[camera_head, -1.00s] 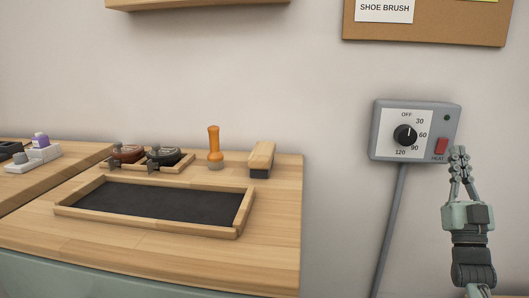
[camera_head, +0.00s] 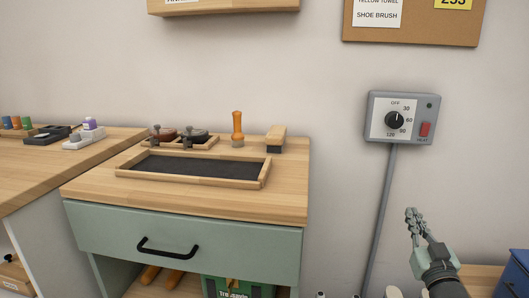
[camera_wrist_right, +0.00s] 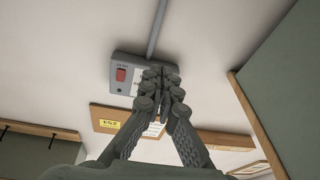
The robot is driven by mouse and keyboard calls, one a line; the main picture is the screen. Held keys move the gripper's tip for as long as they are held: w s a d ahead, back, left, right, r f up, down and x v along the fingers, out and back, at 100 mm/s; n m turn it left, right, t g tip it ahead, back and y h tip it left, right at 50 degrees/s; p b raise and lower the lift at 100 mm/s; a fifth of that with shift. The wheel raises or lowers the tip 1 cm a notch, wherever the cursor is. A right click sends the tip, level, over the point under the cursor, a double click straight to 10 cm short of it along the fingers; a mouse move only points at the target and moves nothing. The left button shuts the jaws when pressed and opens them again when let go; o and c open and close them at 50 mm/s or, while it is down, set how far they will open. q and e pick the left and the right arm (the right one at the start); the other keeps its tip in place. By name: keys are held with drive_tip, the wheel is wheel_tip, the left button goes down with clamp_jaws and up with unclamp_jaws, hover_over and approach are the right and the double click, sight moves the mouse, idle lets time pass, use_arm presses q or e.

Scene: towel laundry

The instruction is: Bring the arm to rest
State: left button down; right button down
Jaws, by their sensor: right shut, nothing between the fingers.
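My right gripper (camera_head: 414,222) is at the lower right of the head view, below the grey control box on the wall and apart from it. Its fingers are shut with nothing between them and point up. In the right wrist view my right gripper (camera_wrist_right: 163,76) shows its closed fingertips in front of the control box (camera_wrist_right: 124,72), which appears upside down there. In the head view the control box (camera_head: 375,130) has a round black dial (camera_head: 394,120), a red switch (camera_head: 425,129) and a dark green light. My left gripper is not in view.
A wooden counter (camera_head: 90,188) with a green drawer stands at centre left. It bears a dark-bottomed tray (camera_head: 190,168), an orange-handled tool (camera_head: 238,128) and a brush (camera_head: 276,137). A corkboard (camera_head: 420,30) hangs above. A blue bin (camera_head: 515,275) stands at the lower right edge.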

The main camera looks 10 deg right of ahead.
drive_tip(key=s+a+f+n+g+y, duration=0.1)
drive_tip(key=s+a+f+g, duration=0.2)
drive_tip(key=f, duration=0.5)
drive_tip(key=s+a+f+g+y, duration=0.1)
drive_tip(key=s+a+f+g, duration=0.2)
drive_tip(key=f, duration=0.4)
drive_tip(key=s+a+f+n+g, duration=0.1)
drive_tip(key=s+a+f+g, duration=0.25)
drive_tip(key=f, duration=0.45)
drive_tip(key=s+a+f+g, duration=0.3)
drive_tip(key=s+a+f, duration=0.1)
drive_tip(key=s, duration=0.6)
drive_tip(key=s+a+f+n+g+y, duration=0.1)
drive_tip(key=s+a+f+g, duration=0.3)
drive_tip(key=s+f, duration=0.3)
drive_tip(key=s, duration=0.2)
drive_tip(key=shift+s+a+f, duration=0.2)
drive_tip(key=shift+s+a, duration=0.05)
drive_tip(key=shift+s, duration=0.15)
